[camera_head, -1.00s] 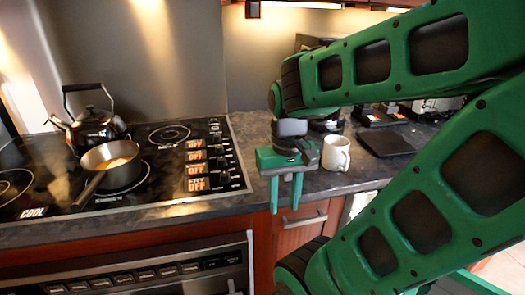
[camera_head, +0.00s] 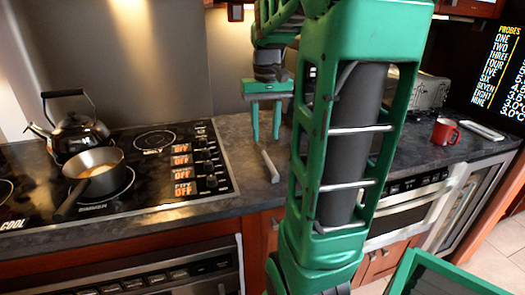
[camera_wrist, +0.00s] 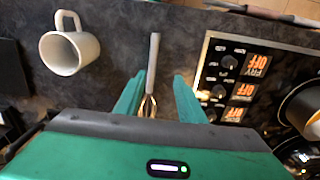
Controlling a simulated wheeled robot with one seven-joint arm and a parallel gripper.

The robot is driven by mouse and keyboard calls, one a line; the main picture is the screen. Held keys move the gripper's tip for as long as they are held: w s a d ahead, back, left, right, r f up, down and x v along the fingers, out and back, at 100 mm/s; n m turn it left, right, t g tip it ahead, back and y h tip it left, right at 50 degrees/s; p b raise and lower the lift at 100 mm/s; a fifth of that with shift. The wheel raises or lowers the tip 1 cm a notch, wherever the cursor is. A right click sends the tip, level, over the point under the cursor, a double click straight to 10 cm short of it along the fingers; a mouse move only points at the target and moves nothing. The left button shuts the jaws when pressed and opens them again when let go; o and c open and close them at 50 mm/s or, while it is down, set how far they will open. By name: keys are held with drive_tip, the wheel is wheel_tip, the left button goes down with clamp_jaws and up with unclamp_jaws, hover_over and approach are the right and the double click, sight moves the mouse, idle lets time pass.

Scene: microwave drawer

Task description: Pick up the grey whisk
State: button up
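The grey whisk lies on the dark counter; its grey handle (camera_head: 270,167) shows right of the stove in the head view, pointing towards the counter's front edge. In the wrist view the whisk's handle (camera_wrist: 153,58) extends beyond my fingertips, and its wire end shows between the fingers, partly hidden by my gripper's body. My gripper (camera_head: 266,138) points down, open and empty, above the counter near the whisk. In the wrist view my gripper (camera_wrist: 159,76) has its fingers either side of the whisk's line. The exact height gap is hard to tell.
The stove (camera_head: 150,165) holds a kettle (camera_head: 77,135) and a saucepan (camera_head: 95,172), left of the whisk. A white mug (camera_wrist: 70,50) stands on the counter in the wrist view. A red mug (camera_head: 445,131) stands farther right. My arm hides much of the counter.

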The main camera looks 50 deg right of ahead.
drive_tip(key=d, duration=0.2)
hover_over(269, 160)
drive_tip(key=f, duration=0.4)
drive_tip(key=shift+w+a+f, duration=0.2)
drive_tip(key=shift+w+f, duration=0.1)
drive_tip(key=shift+f, duration=0.1)
drive_tip(key=shift+s+d+f, duration=0.1)
drive_tip(key=shift+s+f, duration=0.05)
drive_tip(key=shift+f, duration=1.2)
drive_tip(key=shift+s+d+f, duration=0.1)
drive_tip(key=shift+s+f, duration=0.05)
drive_tip(key=shift+f, duration=1.2)
clamp_jaws()
